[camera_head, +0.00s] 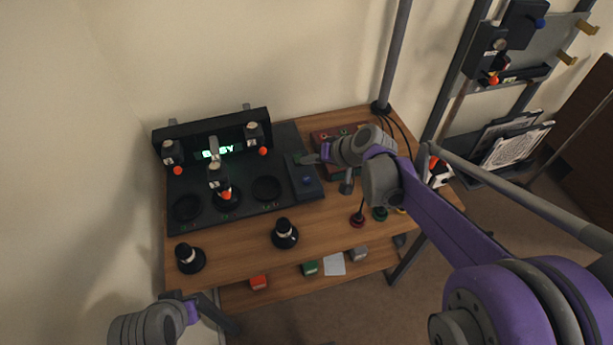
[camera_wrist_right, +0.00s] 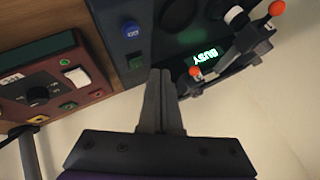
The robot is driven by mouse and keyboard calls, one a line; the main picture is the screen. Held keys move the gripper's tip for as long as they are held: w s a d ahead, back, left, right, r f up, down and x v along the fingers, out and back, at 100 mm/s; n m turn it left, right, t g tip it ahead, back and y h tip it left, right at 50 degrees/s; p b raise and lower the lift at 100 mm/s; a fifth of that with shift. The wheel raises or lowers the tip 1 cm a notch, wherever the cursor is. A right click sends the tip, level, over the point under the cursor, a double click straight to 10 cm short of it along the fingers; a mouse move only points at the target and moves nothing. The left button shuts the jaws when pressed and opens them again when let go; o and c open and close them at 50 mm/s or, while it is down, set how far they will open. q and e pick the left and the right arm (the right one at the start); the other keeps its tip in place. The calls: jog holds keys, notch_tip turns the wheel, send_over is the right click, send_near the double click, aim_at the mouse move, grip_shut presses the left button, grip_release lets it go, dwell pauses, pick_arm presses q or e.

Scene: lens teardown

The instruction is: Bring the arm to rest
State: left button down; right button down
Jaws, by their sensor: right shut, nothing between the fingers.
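My right arm (camera_head: 430,205) reaches in from the right over the workbench. Its gripper (camera_head: 306,159) hovers around the back edge of a small dark box with a blue button (camera_head: 308,181). In the right wrist view the two fingers (camera_wrist_right: 164,75) are together with nothing between them; the blue button (camera_wrist_right: 130,29) and a green button (camera_wrist_right: 136,61) lie just beyond the tips. I cannot tell whether they touch the box.
A dark station (camera_head: 235,210) with round wells and a lit "BUSY" display (camera_head: 217,152) fills the bench's left half. Black lens-like pieces (camera_head: 285,234) (camera_head: 190,258) stand in front. A red control box (camera_wrist_right: 45,85) sits beside the gripper. A pole (camera_head: 395,55) rises behind.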

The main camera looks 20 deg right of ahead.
dwell(0.6)
